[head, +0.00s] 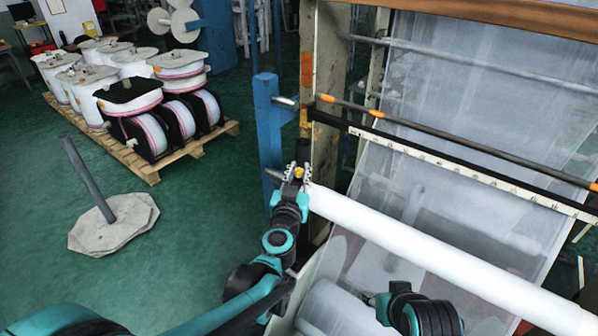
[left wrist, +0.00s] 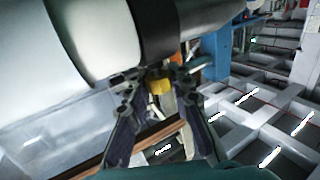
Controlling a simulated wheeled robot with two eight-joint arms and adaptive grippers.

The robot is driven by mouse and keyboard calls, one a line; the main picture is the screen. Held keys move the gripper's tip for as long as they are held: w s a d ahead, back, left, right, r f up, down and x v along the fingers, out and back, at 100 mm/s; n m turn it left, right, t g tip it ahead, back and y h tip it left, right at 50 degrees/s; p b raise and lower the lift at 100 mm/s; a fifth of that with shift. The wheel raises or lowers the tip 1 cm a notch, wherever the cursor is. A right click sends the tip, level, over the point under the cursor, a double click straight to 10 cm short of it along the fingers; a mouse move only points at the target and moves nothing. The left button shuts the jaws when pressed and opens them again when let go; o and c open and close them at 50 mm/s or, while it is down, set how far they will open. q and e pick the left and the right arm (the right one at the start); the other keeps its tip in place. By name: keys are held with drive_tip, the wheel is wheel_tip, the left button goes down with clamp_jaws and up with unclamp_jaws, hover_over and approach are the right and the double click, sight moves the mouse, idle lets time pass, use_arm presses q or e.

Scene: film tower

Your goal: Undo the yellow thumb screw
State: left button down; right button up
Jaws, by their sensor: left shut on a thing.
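The yellow thumb screw (head: 298,172) sits near the left end of the white roll (head: 420,248), by a dark collar (left wrist: 154,30). In the left wrist view the screw (left wrist: 159,84) is between the fingertips. My left gripper (head: 297,173) is shut on the screw; in the left wrist view its two fingers (left wrist: 158,90) come up from below on either side of it. The fingers cover part of the screw in the head view. Part of my right arm shows at the bottom right of the head view; its gripper jaws cannot be made out.
A blue post (head: 268,125) and the machine's upright (head: 325,100) stand close behind my left gripper. A dark bar with a white scale (head: 450,165) crosses above the roll. A pallet (head: 150,170) of film reels and a grey post on a slab (head: 115,228) stand left, with free green floor around.

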use_arm(q)
drive_tip(key=c, duration=1.3)
unclamp_jaws()
drive_tip(key=s+a, duration=0.2)
drive_tip(key=s, duration=0.9)
drive_tip(key=shift+s, duration=0.4)
